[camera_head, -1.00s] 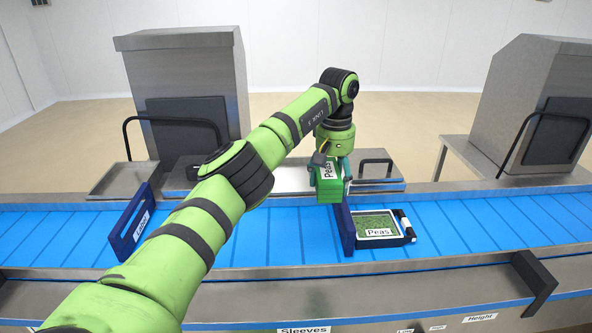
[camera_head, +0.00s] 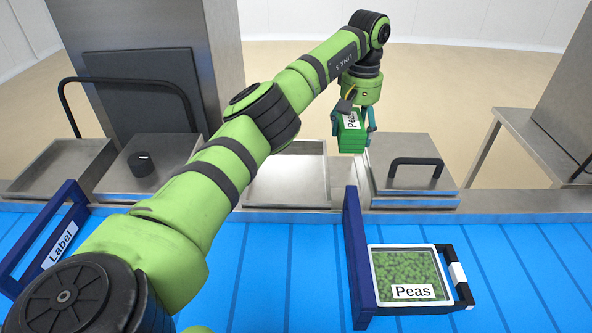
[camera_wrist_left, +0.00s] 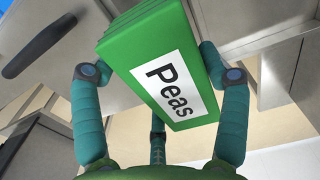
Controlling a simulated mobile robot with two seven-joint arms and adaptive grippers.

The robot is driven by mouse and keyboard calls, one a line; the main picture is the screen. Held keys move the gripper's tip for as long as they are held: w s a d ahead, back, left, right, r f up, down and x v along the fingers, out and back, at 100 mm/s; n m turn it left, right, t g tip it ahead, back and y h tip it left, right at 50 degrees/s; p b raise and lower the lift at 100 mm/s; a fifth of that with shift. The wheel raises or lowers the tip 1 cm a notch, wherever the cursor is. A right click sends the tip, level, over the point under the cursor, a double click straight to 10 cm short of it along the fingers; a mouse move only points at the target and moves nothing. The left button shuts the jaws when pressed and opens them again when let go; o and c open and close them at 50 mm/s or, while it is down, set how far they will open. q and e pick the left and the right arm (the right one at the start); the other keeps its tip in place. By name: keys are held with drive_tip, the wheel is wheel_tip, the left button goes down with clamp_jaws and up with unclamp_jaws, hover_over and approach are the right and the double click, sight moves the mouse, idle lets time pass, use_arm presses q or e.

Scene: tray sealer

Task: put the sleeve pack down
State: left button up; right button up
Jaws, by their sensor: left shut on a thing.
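The sleeve pack (camera_head: 351,138) is a green stack labelled "Peas". My left gripper (camera_head: 353,127) is shut on it and holds it up behind the conveyor, near the gap between a shallow metal tray and a lidded metal box. In the left wrist view the pack (camera_wrist_left: 160,70) sits between the teal fingers of the gripper (camera_wrist_left: 158,85), its label facing the camera. What lies straight below the pack is partly hidden. My right gripper is not in view.
The shallow metal tray (camera_head: 288,178) looks empty. The lidded box (camera_head: 408,165) has a black handle. A frame marked "Label" (camera_head: 45,245) stands at left.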

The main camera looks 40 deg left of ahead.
sight(347, 126)
use_arm(q)
drive_tip(key=shift+s+d, duration=0.1)
drive_tip(key=shift+s, duration=0.15)
drive_tip(key=s, duration=0.1)
drive_tip(key=s+f, duration=0.1)
drive_tip(key=shift+s+a, duration=0.3)
drive_tip(key=shift+a, duration=0.05)
drive_tip(key=s+a+f+p, duration=0.1)
drive_tip(key=s, duration=0.1)
drive_tip(key=s+a+f, duration=0.2)
drive_tip(key=s, duration=0.1)
drive_tip(key=s+a+f+p, duration=0.1)
drive_tip(key=s+f, duration=0.1)
drive_tip(key=shift+s+a+f+p, duration=0.1)
drive_tip(key=shift+s+a+p, duration=0.25)
drive_tip(key=shift+s+a+f, duration=0.1)
drive_tip(key=shift+s+f, duration=0.05)
drive_tip(key=shift+f, duration=0.35)
wheel_tip(347, 126, down, 2)
drive_tip(key=shift+f+p, duration=0.25)
drive_tip(key=shift+p, duration=0.6)
drive_tip(key=shift+f, duration=0.6)
drive_tip(key=o, duration=1.3)
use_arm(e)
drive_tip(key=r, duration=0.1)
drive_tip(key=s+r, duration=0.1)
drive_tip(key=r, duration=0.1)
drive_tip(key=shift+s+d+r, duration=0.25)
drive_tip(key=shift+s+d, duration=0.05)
